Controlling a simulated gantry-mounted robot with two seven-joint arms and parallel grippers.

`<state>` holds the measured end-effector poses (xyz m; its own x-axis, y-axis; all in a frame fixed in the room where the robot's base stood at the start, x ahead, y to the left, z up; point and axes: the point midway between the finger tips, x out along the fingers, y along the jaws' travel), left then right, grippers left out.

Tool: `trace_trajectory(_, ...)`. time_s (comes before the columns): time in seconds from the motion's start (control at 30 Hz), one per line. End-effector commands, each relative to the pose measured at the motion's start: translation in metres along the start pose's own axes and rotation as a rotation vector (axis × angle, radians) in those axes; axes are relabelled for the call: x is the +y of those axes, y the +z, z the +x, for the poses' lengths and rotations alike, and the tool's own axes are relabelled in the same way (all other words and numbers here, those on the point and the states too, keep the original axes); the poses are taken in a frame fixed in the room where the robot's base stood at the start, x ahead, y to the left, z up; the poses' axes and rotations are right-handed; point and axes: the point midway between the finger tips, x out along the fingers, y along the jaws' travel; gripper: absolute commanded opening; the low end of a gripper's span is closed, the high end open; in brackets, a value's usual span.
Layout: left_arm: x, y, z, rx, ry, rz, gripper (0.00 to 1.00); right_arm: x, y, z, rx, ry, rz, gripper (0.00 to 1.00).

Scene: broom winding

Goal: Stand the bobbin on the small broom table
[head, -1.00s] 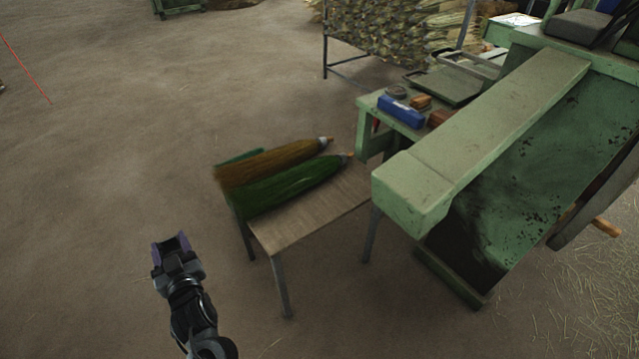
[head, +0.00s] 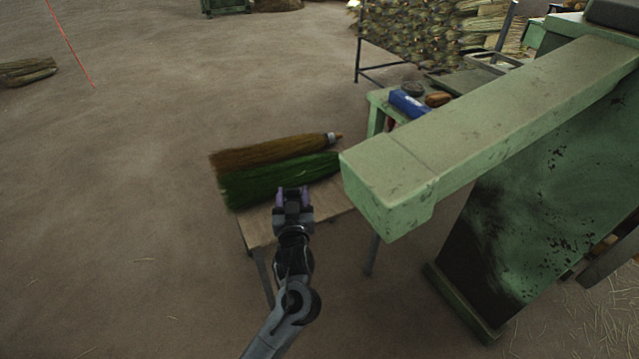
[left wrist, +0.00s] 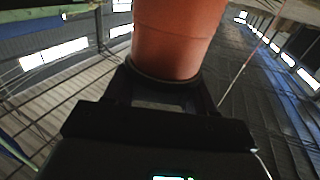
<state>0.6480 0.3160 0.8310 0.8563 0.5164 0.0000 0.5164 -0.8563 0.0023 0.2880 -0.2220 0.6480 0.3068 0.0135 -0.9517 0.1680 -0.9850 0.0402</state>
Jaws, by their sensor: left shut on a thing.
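My left gripper (head: 292,196) is over the near right part of the small broom table (head: 262,232), in front of the brooms. In the left wrist view its fingers (left wrist: 162,92) are shut on the bobbin (left wrist: 166,42), a smooth orange-red round body running up out of the picture. I cannot make out the bobbin in the head view. On the table lie a brown broom (head: 265,153) and a green broom (head: 265,182), side by side. The gripper covers part of the table top. I cannot tell its height above the table. My right gripper is not in view.
A green machine arm (head: 480,125) overhangs the table's right side, close to my left gripper. Behind it a green bench (head: 378,100) holds a blue box (head: 407,103). A rack of broom straw (head: 420,40) stands farther back.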

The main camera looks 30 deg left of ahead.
Motion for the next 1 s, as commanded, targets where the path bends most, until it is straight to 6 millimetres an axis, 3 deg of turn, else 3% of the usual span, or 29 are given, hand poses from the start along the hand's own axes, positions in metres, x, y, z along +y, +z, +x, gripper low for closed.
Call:
trace_trajectory(0.33, -0.004, 0.011, 0.013, 0.002, 0.0, 0.003, 0.23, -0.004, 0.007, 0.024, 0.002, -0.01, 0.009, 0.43)
trace_trajectory(0.7, -0.045, 0.055, 0.069, 0.001, -0.001, 0.004, 0.23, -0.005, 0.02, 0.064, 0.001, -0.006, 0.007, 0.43)
trace_trajectory(1.0, -0.065, 0.071, 0.096, 0.001, 0.001, 0.002, 0.23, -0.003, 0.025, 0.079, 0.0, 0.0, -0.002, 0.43)
